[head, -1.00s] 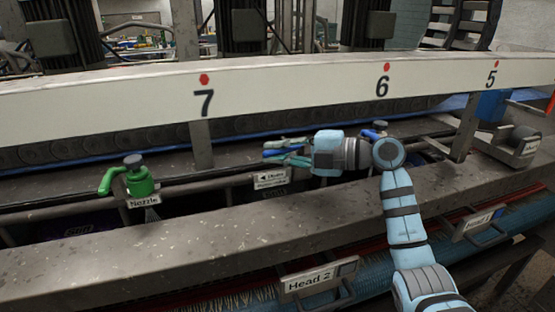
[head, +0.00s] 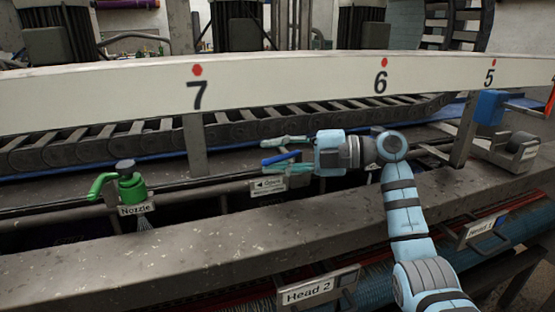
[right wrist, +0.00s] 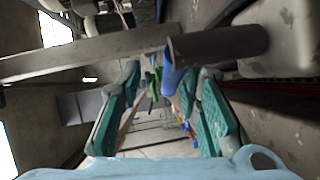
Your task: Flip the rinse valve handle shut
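A blue valve handle (head: 279,158) points left in the head view, above a pipe and a sign with a left arrow reading "Open" (head: 268,186). My right gripper (head: 268,154) reaches in from the right with its teal fingers spread. The blue handle shows between the fingers. In the right wrist view the handle (right wrist: 172,78) hangs at a grey pipe, between the open fingers (right wrist: 165,98) and closer to the right one. Whether a finger touches it I cannot tell. My left gripper is not in view.
A green nozzle (head: 129,186) with a "Nozzle" label stands on the left. A long white beam (head: 290,84) numbered 7, 6, 5 crosses behind, with a dark chain track (head: 80,147) below it. A grey ledge (head: 200,245) runs in front, with a "Head 2" sign (head: 308,291).

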